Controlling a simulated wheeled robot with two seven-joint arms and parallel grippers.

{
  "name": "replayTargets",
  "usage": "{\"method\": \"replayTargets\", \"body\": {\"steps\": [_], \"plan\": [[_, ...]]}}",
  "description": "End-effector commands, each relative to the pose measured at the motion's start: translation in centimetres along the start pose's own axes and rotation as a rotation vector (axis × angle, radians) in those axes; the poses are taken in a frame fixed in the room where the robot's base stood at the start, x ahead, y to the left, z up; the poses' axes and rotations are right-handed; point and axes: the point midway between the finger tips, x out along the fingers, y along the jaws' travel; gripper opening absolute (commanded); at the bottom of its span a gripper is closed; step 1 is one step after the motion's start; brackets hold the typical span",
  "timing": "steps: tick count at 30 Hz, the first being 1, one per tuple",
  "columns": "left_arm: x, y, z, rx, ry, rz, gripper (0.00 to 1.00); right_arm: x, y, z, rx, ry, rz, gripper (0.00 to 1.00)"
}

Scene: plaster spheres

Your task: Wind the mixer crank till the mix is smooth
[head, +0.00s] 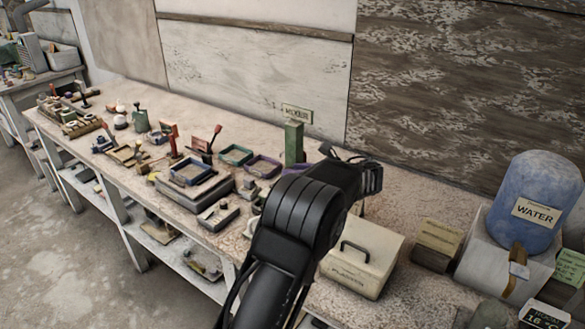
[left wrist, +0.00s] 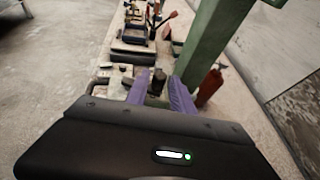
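The mixer shows in the head view as a green post (head: 293,143) under a sign (head: 297,113) reading MIXER. In the left wrist view the green post (left wrist: 213,42) rises just right of my left gripper (left wrist: 160,78). Its two purple fingers are apart. A dark upright knob (left wrist: 158,84), perhaps the crank handle, shows between them, with gaps at its sides; I cannot tell whether it touches either finger. My left arm hides the mixer's lower part in the head view. The mix is not visible. My right gripper is not in view.
A lidded cream box (head: 362,258) stands right of my left arm. A blue WATER container (head: 537,200) stands at the far right. Trays, including a teal one (head: 235,155), and tools line the bench to the left. A red bottle-like item (left wrist: 210,87) stands near the post.

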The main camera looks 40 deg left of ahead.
Motion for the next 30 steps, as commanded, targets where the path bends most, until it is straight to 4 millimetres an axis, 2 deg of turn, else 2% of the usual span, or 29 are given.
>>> {"method": "replayTargets", "body": {"steps": [4, 13, 23, 30], "plan": [[1.22, 0.01, 0.07, 0.000, 0.000, 0.000, 0.29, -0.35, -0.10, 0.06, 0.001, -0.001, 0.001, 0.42], [1.40, -0.02, -0.01, 0.000, 0.000, -0.001, 0.28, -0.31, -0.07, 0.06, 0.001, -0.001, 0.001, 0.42], [1.38, -0.02, 0.01, 0.000, 0.000, -0.001, 0.01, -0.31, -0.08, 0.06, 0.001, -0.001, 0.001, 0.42], [1.37, -0.03, 0.01, 0.000, 0.000, -0.001, 0.00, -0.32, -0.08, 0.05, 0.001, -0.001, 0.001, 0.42]]}}
